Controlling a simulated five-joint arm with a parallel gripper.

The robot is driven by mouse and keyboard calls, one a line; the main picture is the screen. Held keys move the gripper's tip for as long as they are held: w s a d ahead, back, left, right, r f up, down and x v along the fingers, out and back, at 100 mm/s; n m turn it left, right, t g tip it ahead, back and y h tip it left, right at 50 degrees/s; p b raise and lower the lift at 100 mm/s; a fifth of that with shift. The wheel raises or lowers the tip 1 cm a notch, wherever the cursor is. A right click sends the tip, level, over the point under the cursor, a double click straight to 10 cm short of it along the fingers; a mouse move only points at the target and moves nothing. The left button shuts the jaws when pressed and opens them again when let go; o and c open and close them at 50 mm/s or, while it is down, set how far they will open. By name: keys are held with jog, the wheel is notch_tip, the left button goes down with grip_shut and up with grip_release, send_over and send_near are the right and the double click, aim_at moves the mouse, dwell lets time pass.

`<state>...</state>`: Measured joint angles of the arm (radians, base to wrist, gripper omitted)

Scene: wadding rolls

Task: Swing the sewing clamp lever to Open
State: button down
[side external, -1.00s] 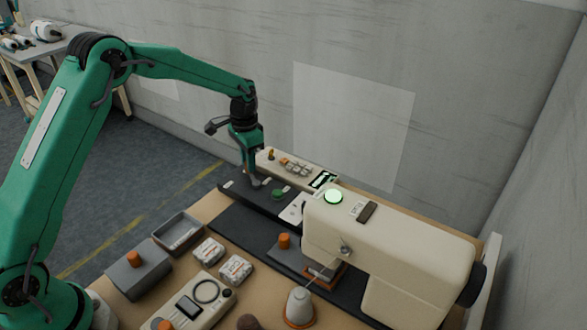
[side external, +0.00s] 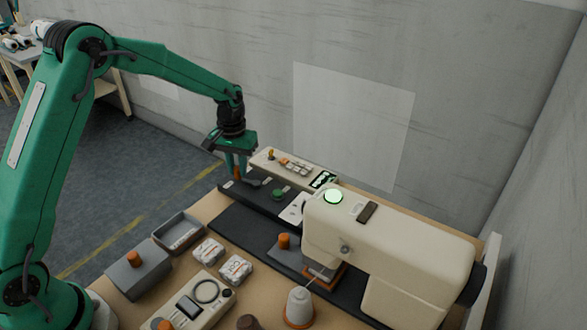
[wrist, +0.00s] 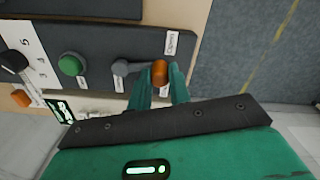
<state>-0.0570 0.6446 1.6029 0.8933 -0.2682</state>
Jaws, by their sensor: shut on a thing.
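The clamp lever is a grey arm with an orange knob (wrist: 159,72) at its end, on a dark control strip (wrist: 95,40). In the wrist view the lever points right from its round grey pivot (wrist: 122,68). A white label (wrist: 172,42), which seems to read Open, is just above the knob. My gripper (wrist: 161,82) is shut on the orange knob, one green finger on each side. In the side view my gripper (side external: 236,167) is at the strip's far left end, with the knob partly hidden between its fingers.
A green button (side external: 278,194) and a white dial plate (side external: 294,208) sit on the same strip. A cream panel (side external: 262,160) stands behind it. The sewing machine (side external: 400,240) is to the right. A grey tray (side external: 178,233) and white packs (side external: 236,268) lie in front.

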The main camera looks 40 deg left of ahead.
jog(key=shift+s+d+n, duration=0.15)
jog(key=shift+s+n, duration=0.3)
jog(key=shift+n, duration=0.6)
jog(key=shift+s+d+n, duration=0.15)
jog(key=shift+s+n, duration=0.3)
jog(key=shift+n, duration=0.6)
jog(key=c, duration=1.3)
grip_release()
notch_tip(320, 180, up, 8)
jog(key=shift+s, duration=0.1)
